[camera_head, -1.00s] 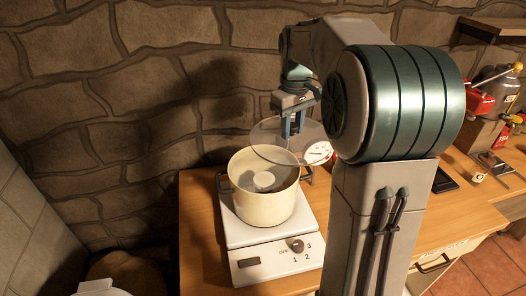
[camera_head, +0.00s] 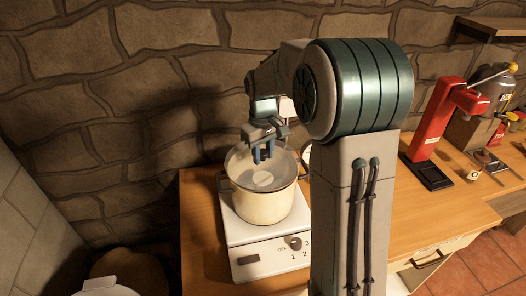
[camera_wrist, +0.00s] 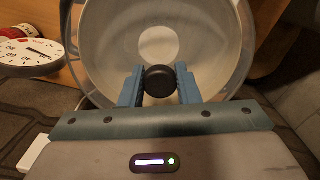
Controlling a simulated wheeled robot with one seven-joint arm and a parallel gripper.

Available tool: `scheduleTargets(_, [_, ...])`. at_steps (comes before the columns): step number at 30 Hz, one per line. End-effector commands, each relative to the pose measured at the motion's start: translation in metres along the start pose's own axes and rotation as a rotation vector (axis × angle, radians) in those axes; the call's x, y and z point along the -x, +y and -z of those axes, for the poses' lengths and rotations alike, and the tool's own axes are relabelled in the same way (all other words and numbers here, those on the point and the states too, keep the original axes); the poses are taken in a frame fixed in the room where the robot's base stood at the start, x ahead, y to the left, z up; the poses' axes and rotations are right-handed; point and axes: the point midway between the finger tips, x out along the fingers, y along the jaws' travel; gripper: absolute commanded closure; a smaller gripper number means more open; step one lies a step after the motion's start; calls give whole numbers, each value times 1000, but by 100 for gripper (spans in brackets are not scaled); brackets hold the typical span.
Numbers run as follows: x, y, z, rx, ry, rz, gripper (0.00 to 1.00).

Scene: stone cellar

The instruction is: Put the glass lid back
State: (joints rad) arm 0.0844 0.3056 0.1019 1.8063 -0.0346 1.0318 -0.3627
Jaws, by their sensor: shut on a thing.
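The cream pot (camera_head: 263,203) stands on the white hot plate (camera_head: 262,240), and a pale round thing (camera_head: 263,178) shows inside it. The clear glass lid (camera_head: 240,160) is over the pot's opening; I cannot tell whether it touches the rim. My gripper (camera_head: 263,155) is shut on the lid's knob. In the wrist view the dark round knob (camera_wrist: 159,81) sits between the blue fingers (camera_wrist: 158,86), with the lid's rim (camera_wrist: 243,60) around it and the pale disc (camera_wrist: 152,43) seen through the glass.
A stone wall is close behind the pot. A white dial (camera_wrist: 30,55) shows at left in the wrist view.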

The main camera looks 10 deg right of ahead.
Motion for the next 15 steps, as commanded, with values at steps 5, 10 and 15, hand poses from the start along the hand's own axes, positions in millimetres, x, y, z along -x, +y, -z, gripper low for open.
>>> scheduleTargets(5, [-3,0,0,0,1,0,100])
scheduleTargets(10, [-8,0,0,0,1,0,100])
scheduleTargets(15, [-12,0,0,0,1,0,100])
